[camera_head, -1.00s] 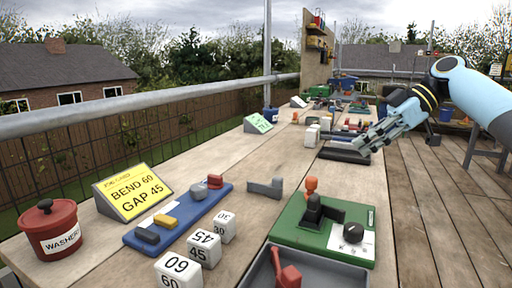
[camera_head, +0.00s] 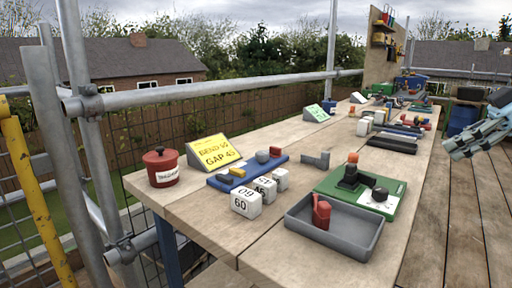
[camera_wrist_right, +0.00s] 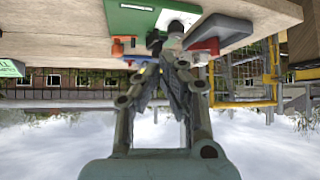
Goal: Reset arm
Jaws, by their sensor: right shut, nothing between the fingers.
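My right gripper (camera_head: 458,146) is at the right edge of the head view, beyond the bench's right edge over the deck. It is shut and empty. In the right wrist view its two fingers (camera_wrist_right: 165,68) meet, with the green board (camera_wrist_right: 130,18) of the bench behind them, at the top of that upturned picture. My left gripper is not in view. The workbench (camera_head: 180,205) runs from the front left to the far right.
On the bench are a grey tray (camera_head: 300,231) with a red-handled thing (camera_head: 321,213), a green board (camera_head: 335,183), white number blocks (camera_head: 246,203), a blue board (camera_head: 222,183), a yellow card (camera_head: 215,152) and a red pot (camera_head: 161,168). Scaffold poles (camera_head: 85,130) stand left. Deck (camera_head: 460,220) lies right.

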